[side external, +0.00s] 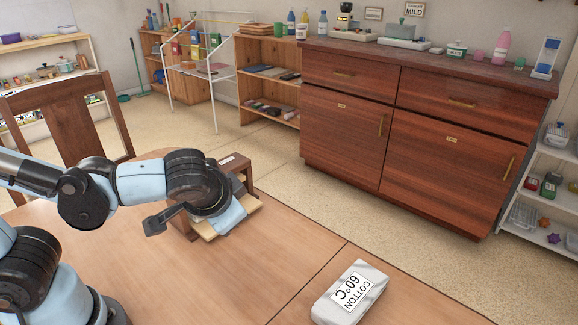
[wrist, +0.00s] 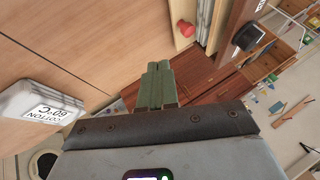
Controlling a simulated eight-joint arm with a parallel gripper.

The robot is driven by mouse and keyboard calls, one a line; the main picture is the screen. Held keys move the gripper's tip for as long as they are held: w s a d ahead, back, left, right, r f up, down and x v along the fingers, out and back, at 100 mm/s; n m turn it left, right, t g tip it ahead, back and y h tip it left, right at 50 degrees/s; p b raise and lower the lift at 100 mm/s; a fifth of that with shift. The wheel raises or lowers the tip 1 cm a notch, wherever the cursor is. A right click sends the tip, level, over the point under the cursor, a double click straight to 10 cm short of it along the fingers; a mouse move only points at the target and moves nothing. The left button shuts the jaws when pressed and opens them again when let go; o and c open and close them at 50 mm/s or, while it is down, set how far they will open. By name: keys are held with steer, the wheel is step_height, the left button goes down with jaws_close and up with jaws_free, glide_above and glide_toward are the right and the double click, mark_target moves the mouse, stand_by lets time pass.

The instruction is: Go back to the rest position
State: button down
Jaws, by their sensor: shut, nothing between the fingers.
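My gripper (wrist: 157,66) shows in the wrist view with its two greenish fingers together and nothing between them. In the side external view my arm reaches in from the left, over the wooden table (side external: 290,235). Its wrist end hangs close in front of a small brown wooden box (side external: 236,164) and partly hides it. I cannot tell from these views whether they touch. The fingertips are not clear in the side external view.
A red knob (wrist: 186,28) is near the fingers in the wrist view. A chair (side external: 70,125) stands behind my arm. A red-brown dresser (side external: 400,125) stands beyond the table.

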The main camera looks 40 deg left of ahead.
steer(key=a+h, duration=0.1)
steer(key=a+r+n+h, duration=0.1)
steer(key=a+h, duration=0.1)
steer(key=a+r+t+h, duration=0.1)
steer(key=shift+w+a+r+n, duration=0.1)
steer(key=shift+a+n, duration=0.2)
steer(key=shift+n, duration=0.1)
stand_by(1.4)
